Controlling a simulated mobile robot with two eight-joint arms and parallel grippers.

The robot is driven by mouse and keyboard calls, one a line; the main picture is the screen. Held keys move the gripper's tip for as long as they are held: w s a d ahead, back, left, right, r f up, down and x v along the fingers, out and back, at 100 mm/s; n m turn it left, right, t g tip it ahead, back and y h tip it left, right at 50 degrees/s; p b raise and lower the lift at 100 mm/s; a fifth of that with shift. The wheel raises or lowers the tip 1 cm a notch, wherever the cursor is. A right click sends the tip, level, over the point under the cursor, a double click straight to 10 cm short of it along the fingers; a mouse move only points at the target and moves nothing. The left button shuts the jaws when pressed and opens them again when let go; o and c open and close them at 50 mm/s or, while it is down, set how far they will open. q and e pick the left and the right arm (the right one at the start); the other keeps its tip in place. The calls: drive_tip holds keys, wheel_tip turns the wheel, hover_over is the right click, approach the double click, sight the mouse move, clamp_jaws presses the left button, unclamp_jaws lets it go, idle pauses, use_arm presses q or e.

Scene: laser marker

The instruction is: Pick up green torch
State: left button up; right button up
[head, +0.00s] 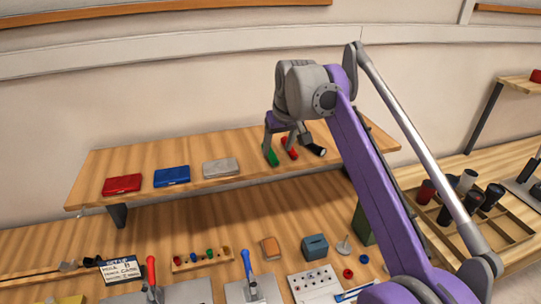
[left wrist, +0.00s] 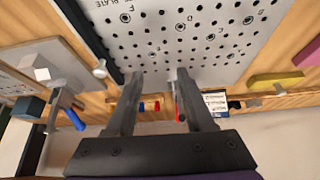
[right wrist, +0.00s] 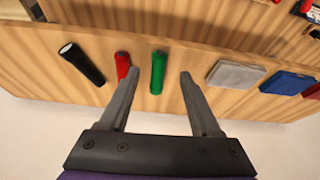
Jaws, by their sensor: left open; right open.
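The green torch (head: 272,157) lies on the wooden shelf, beside a red torch (head: 289,149) and a black torch (head: 314,149). My right gripper (head: 285,143) is open above the shelf at these torches. In the right wrist view the green torch (right wrist: 158,72) shows in the gap between the open fingertips, with the red torch (right wrist: 123,65) close by the left finger. I cannot tell whether either finger touches a torch. My left gripper (left wrist: 160,76) is open and empty in the left wrist view, and a perforated plate shows beyond it. It is not in the head view.
Red (head: 122,184), blue (head: 171,176) and grey (head: 220,167) cases lie left of the torches on the shelf (head: 110,163). The workbench below holds toggle clamps, a blue box (head: 314,246) and small parts. A divided wooden tray with cylinders stands at the right.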

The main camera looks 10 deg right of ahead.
sight(275, 158)
drive_tip(key=shift+x, duration=2.75)
clamp_jaws()
